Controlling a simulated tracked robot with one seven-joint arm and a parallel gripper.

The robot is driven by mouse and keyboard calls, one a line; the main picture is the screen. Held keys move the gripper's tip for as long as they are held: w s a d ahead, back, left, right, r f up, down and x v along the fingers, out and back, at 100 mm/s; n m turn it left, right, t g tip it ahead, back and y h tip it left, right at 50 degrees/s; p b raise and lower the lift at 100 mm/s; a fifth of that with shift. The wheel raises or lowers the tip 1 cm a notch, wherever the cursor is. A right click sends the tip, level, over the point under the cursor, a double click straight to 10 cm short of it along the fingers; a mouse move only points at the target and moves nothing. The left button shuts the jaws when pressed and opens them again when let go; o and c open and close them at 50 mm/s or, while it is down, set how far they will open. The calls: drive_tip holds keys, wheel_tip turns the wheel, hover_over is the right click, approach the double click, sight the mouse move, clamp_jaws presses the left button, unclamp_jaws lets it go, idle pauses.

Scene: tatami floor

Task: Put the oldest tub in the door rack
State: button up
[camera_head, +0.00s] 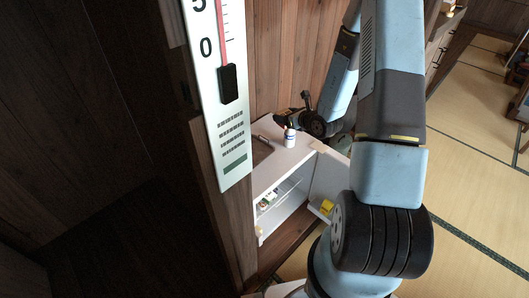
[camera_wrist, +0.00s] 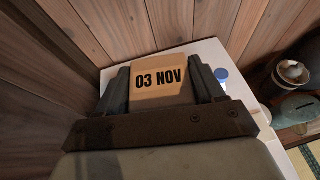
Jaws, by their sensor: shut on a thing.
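My gripper (camera_wrist: 160,82) is shut on a tan tub (camera_wrist: 158,64) with a label reading "03 NOV", with one dark finger on each side. The tub is above the white top of a small fridge (camera_wrist: 112,72); I cannot tell whether it touches it. In the head view my gripper (camera_head: 284,118) is over the fridge top (camera_head: 308,150), and the held tub cannot be made out. The fridge door (camera_head: 328,172) stands open, with a yellow item (camera_head: 326,206) low in its rack. Small items (camera_head: 267,200) sit inside the fridge, their dates unreadable.
A white bottle (camera_head: 290,138) stands on the fridge top close to my gripper; its blue cap (camera_wrist: 222,74) shows in the wrist view. A dark flat panel (camera_head: 262,149) lies at the top's left. Wooden walls stand behind and left; tatami floor (camera_head: 470,150) is open at right.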

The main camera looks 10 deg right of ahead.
drive_tip(key=s+f+n+g+y, duration=0.1)
drive_tip(key=s+f+n+y, duration=0.1)
drive_tip(key=s+f, duration=1.05)
drive_tip(key=w+f, duration=0.3)
drive_tip(key=w, duration=0.1)
drive_tip(key=w+f, duration=0.3)
drive_tip(key=w, duration=0.2)
drive_tip(key=w+f, duration=0.3)
drive_tip(key=w, duration=0.1)
drive_tip(key=shift+w+a, duration=0.35)
drive_tip(key=shift+a, duration=0.05)
drive_tip(key=shift+f, duration=1.55)
drive_tip(key=o, duration=1.1)
drive_tip(key=shift+h, duration=0.3)
drive_tip(key=shift+o, duration=0.2)
